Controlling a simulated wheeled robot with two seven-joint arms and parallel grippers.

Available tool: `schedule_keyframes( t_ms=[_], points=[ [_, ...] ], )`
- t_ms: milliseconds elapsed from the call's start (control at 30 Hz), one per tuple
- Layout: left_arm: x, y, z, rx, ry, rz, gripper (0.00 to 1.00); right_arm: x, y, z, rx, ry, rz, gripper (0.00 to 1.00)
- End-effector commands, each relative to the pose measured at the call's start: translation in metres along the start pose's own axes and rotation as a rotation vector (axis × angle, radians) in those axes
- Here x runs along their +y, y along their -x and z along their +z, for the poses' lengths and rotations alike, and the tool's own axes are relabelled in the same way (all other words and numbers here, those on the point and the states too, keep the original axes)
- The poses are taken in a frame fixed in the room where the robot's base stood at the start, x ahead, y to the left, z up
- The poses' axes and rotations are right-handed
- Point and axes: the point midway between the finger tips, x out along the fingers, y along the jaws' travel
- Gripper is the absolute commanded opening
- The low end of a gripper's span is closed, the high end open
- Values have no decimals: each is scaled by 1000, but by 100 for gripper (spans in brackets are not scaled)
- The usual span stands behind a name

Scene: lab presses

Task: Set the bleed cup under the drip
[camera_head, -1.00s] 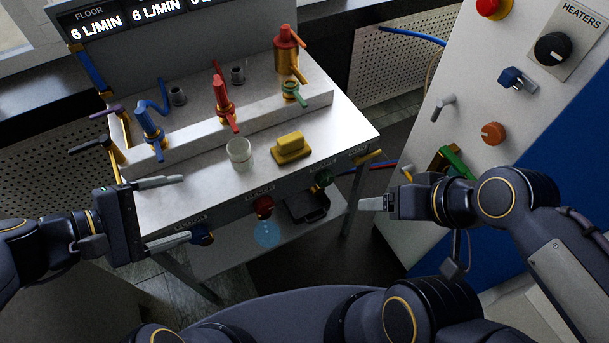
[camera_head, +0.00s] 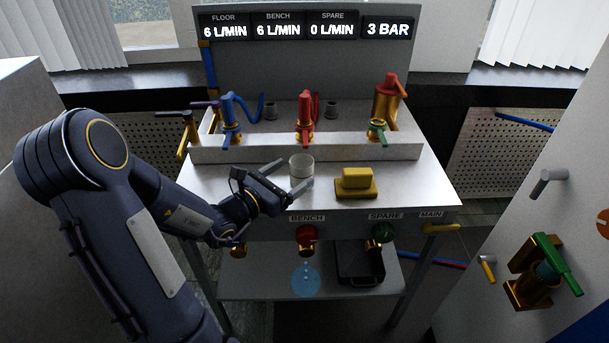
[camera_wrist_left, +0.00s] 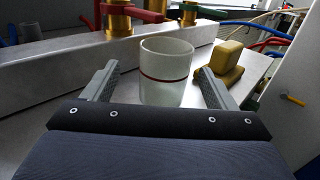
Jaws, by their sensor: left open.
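The bleed cup (camera_head: 301,168), a pale, translucent cup with a dark red line, stands upright on the bench top. It also shows in the left wrist view (camera_wrist_left: 166,75). My left gripper (camera_head: 290,176) is open at the cup, with its fingers pointing toward it. In the left wrist view the two fingers (camera_wrist_left: 158,88) lie on either side of the cup's near part, with gaps visible. Drops fall below the red bench valve (camera_head: 307,234) toward a light-blue round patch (camera_head: 306,281) at the lower shelf (camera_head: 268,283). My right gripper is out of view.
A yellow block (camera_head: 356,183) sits right of the cup. Blue, red and green taps line the raised ledge (camera_head: 345,150) behind. A black tray (camera_head: 360,264) is on the lower shelf, right of the blue patch. A panel with a green-handled valve (camera_head: 548,262) stands at right.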

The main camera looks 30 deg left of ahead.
Motion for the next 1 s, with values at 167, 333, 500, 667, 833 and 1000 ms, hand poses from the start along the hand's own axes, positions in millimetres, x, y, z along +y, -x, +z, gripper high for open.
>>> schedule_keyframes(
  t_ms=[167, 333, 500, 667, 833, 1000],
  points=[
    [-3, -16, -1, -1, 2, -3, 79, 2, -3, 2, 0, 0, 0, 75],
    [-6, -42, -1, -2, 0, -3, 79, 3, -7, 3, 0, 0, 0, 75],
    [-6, -55, -1, -1, -1, -2, 79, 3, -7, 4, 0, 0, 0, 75],
    [-6, -55, 0, 0, -1, -2, 79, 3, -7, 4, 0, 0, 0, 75],
    [-6, -55, 0, 0, -1, -1, 64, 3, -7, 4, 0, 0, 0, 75],
    [-6, -54, 0, 0, -1, -1, 41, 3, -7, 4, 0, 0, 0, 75]
  ],
)
